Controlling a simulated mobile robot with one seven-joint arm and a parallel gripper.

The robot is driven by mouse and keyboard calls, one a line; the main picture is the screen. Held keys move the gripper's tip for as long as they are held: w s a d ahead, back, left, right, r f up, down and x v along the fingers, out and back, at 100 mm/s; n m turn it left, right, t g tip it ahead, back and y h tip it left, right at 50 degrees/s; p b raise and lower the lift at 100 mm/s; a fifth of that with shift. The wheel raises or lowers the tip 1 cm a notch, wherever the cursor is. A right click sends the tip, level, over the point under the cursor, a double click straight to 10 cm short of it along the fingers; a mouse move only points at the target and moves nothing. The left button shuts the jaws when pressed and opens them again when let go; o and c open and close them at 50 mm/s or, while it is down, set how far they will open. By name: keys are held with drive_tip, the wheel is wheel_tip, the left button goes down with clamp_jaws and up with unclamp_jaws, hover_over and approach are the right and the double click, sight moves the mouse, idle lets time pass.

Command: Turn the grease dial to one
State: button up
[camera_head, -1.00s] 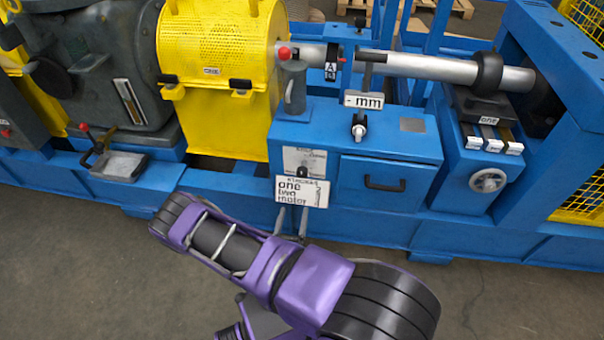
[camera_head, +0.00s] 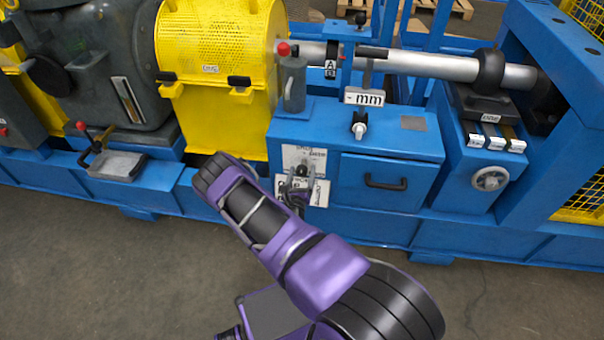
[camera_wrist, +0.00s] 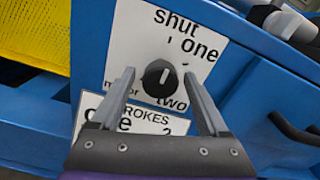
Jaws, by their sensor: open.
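The grease dial (camera_wrist: 156,86) is a small black round knob on a white label plate (camera_wrist: 208,25) on the blue cabinet. Its white line points up and slightly right, roughly toward the word "shut". The word "one" stands to the upper right of the knob and "two" to the lower right; another word at lower left is partly hidden by a finger. My gripper (camera_wrist: 158,76) is open, with one fingertip on each side of the knob; I cannot tell whether they touch it. In the head view my gripper (camera_head: 300,186) is at the plate, partly hidden by my arm.
A second white card (camera_wrist: 150,119) with "STROKES" sits below the dial, partly covered by my gripper. A drawer handle (camera_head: 385,183) juts out to the right. Above stand a lever with a white tip (camera_head: 359,130) and a grey post with a red knob (camera_head: 283,49).

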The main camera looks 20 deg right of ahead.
clamp_jaws()
idle(0.5)
drive_tip(key=shift+m, duration=0.3)
drive_tip(key=m+p, duration=0.1)
drive_tip(key=m, duration=0.5)
drive_tip(key=shift+w+a+p, duration=0.1)
drive_tip(key=shift+p, duration=0.2)
drive_tip(key=m+p, duration=0.1)
drive_tip(key=m, duration=0.6)
drive_tip(key=shift+a+p, duration=0.1)
drive_tip(key=shift+p, duration=0.3)
unclamp_jaws()
